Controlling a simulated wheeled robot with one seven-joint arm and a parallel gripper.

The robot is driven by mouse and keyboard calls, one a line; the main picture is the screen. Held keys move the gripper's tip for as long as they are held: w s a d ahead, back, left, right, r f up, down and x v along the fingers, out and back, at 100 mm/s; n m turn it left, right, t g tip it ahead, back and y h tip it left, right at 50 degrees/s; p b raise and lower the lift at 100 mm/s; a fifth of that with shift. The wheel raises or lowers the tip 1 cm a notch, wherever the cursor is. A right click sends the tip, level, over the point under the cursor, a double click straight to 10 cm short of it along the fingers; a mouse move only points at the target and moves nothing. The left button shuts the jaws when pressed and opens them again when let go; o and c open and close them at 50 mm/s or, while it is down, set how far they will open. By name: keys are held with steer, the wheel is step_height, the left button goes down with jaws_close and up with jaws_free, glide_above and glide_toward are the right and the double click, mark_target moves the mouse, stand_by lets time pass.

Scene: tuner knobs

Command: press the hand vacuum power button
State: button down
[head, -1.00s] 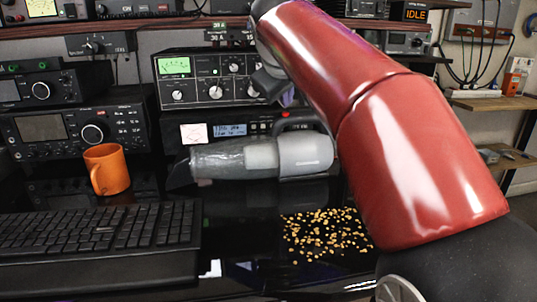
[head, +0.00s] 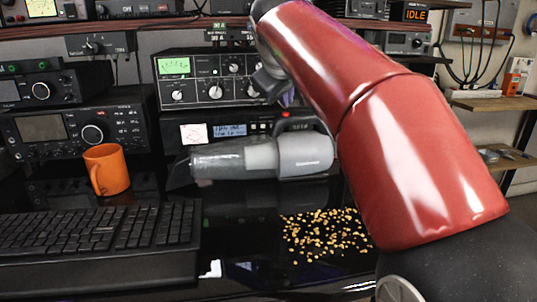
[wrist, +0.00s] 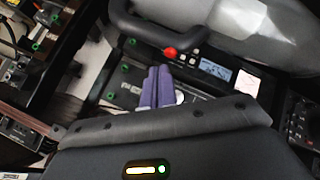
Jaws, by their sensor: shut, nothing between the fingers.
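The grey hand vacuum (head: 303,156) lies sideways in front of the radios, its clear nozzle end to the left and its dark handle on top. Its red power button (head: 285,114) sits at the end of the handle. In the wrist view the vacuum (wrist: 262,22) fills the top right, with the red button (wrist: 170,52) at the handle's end. My gripper (wrist: 160,70) has its purple fingers shut and empty, their tips just below the button in the picture. I cannot tell the gap in depth.
An orange mug (head: 107,170) and a black keyboard (head: 95,232) are at the left of the dark desk. Yellow crumbs (head: 325,235) lie in front of the vacuum. Stacked radios (head: 215,82) stand close behind it.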

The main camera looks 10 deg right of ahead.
mark_target(285, 122)
steer(key=shift+f, duration=0.15)
steer(key=shift+f, duration=0.3)
stand_by(0.3)
steer(key=shift+f+b, duration=0.15)
steer(key=shift+b, duration=0.15)
stand_by(0.4)
steer(key=shift+r+p, duration=0.6)
steer(key=shift+p, duration=0.05)
step_height(285, 122, up, 6)
steer(key=p, duration=0.6)
